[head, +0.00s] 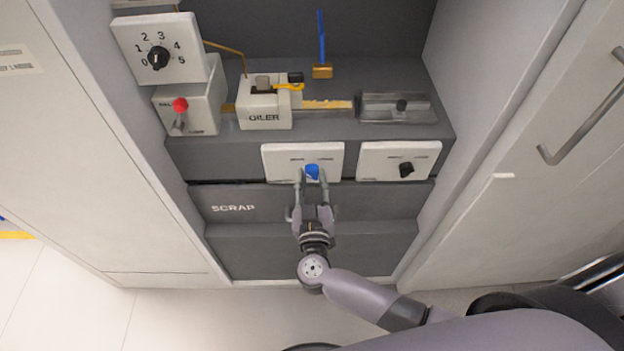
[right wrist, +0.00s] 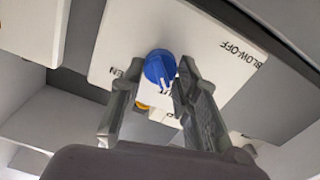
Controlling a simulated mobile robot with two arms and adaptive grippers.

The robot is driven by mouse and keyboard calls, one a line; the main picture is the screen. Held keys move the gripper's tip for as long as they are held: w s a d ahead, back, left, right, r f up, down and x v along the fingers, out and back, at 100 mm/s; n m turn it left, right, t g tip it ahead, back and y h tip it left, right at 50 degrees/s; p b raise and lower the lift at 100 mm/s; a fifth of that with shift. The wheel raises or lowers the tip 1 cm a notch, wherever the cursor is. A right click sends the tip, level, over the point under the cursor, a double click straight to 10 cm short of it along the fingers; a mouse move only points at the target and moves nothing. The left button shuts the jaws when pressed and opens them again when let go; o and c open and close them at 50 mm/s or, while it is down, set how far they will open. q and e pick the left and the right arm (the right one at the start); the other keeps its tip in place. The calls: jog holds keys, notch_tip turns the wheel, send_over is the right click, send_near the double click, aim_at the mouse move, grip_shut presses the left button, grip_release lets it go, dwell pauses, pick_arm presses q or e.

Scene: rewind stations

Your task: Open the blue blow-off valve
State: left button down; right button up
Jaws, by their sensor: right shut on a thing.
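The blue valve knob (head: 312,171) sits on a white plate (head: 275,160) on the front of the dark grey bench. In the right wrist view the knob (right wrist: 160,66) is round and blue, and its white pointer line faces the partly covered word ending in "UT". The plate (right wrist: 215,40) there reads "BLOW-OFF", and letters "EN" show at its left. My right gripper (head: 313,180) reaches up from below with a finger at each side of the knob, shut on it. My left gripper is not in view.
A similar white plate (head: 370,150) with a black knob (head: 406,169) is just to the right. Above stand an oiler (head: 264,112), a metal block (head: 385,107), and a blue rod (head: 321,35) on a brass block. A red button (head: 180,105) and a numbered dial (head: 158,58) are at left.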

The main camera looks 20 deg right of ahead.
jog(key=shift+c, duration=0.5)
jog(key=shift+r+m+p, duration=0.1)
jog(key=shift+m+p, duration=0.6)
jog(key=shift+p, duration=0.25)
jog(key=shift+m+p, duration=0.6)
jog(key=shift+m, duration=0.1)
jog(key=m, duration=0.2)
jog(key=shift+m+p, duration=0.3)
jog(key=shift+p, duration=0.05)
jog(key=m, duration=0.2)
jog(key=shift+d+m, duration=0.1)
jog(key=shift+m, duration=0.3)
jog(key=m, duration=0.3)
jog(key=shift+f+m+b, duration=0.2)
jog(key=shift+m+b, duration=0.1)
jog(key=m+b, duration=0.1)
jog(key=m, duration=0.5)
jog(key=shift+b, duration=0.3)
